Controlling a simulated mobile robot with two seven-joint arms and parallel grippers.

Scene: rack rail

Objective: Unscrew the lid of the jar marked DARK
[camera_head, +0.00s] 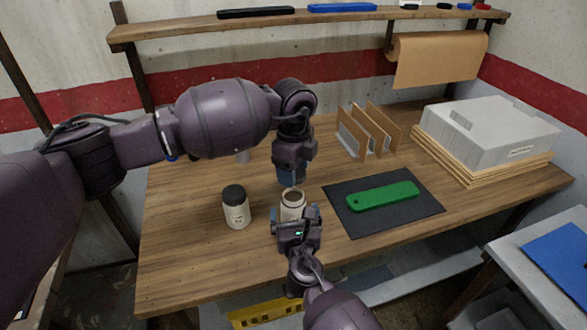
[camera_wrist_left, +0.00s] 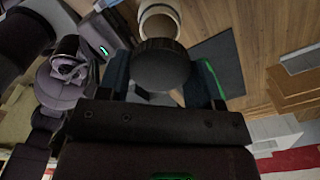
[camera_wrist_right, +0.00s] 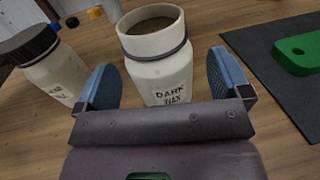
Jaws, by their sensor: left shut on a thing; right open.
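The jar marked DARK (camera_wrist_right: 160,75) is cream-coloured and stands upright on the bench with its mouth open and no lid on it. It also shows in the head view (camera_head: 293,200), below my left gripper. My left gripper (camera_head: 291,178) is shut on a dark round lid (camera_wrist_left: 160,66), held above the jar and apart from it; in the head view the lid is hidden. My right gripper (camera_wrist_right: 165,85) is open, with one blue finger on each side of the jar's near side. I see gaps between fingers and jar.
A second cream jar (camera_head: 236,213) with its dark lid on stands left of the open jar; its label is only partly readable. A green bar (camera_head: 383,195) lies on a dark mat (camera_head: 345,222) to the right. Dividers (camera_head: 368,130) and a grey case (camera_head: 490,135) stand farther back.

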